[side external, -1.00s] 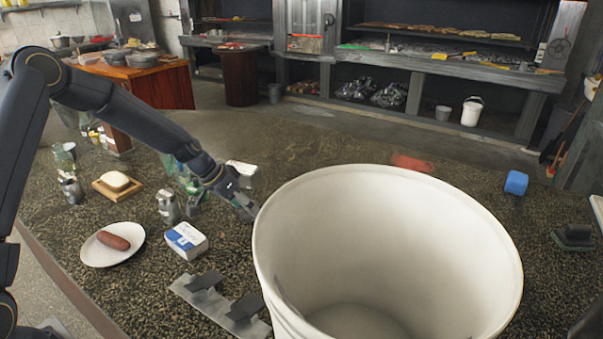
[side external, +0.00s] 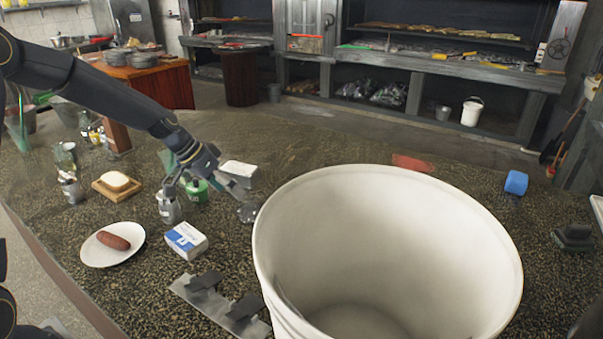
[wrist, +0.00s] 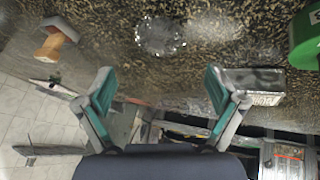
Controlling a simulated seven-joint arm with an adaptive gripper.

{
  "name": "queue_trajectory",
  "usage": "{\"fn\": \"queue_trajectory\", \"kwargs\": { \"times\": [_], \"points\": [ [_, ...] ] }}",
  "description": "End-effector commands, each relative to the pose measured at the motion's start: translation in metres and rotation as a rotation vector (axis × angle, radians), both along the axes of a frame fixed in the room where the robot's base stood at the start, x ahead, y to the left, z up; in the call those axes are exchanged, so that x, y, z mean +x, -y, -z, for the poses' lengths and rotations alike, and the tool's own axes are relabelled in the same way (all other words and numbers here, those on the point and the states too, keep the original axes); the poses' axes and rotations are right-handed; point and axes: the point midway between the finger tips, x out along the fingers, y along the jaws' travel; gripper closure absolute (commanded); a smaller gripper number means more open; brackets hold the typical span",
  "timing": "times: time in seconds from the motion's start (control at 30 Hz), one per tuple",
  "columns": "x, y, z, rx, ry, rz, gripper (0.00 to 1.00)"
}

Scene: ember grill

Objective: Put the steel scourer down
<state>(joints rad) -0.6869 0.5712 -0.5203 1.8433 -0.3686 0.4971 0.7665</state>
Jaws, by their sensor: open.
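The steel scourer (side external: 247,211) is a small grey, shiny clump lying on the speckled counter, close to the left side of the big white bucket (side external: 400,250). In the wrist view the scourer (wrist: 160,35) lies beyond the fingertips, near the top middle, with nothing touching it. In the wrist view both fingers of my gripper (wrist: 159,78) stand wide apart with a clear gap.
A pale block (side external: 240,170) lies behind the gripper. A flat metal piece (side external: 215,303) lies in front. Bare counter surrounds the scourer's left side.

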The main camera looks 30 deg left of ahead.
Motion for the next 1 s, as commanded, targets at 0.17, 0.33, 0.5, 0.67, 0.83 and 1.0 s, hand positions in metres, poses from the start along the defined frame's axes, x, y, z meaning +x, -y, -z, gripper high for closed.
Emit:
{"fn": "queue_trajectory", "kwargs": {
  "times": [0.17,0.33,0.5,0.67,0.83,1.0],
  "points": [
    [-0.013,-0.012,-0.029,0.002,0.002,-0.003,0.06],
    [-0.021,-0.014,-0.043,0.009,-0.003,0.003,0.06],
    [-0.055,0.009,-0.070,0.110,-0.040,0.016,0.06],
    [-0.126,0.035,-0.113,0.254,-0.061,-0.031,0.06],
    [-0.206,0.046,-0.145,0.311,-0.021,-0.134,0.06],
    [-0.261,0.047,-0.150,0.283,0.020,-0.213,0.06]
  ]
}}
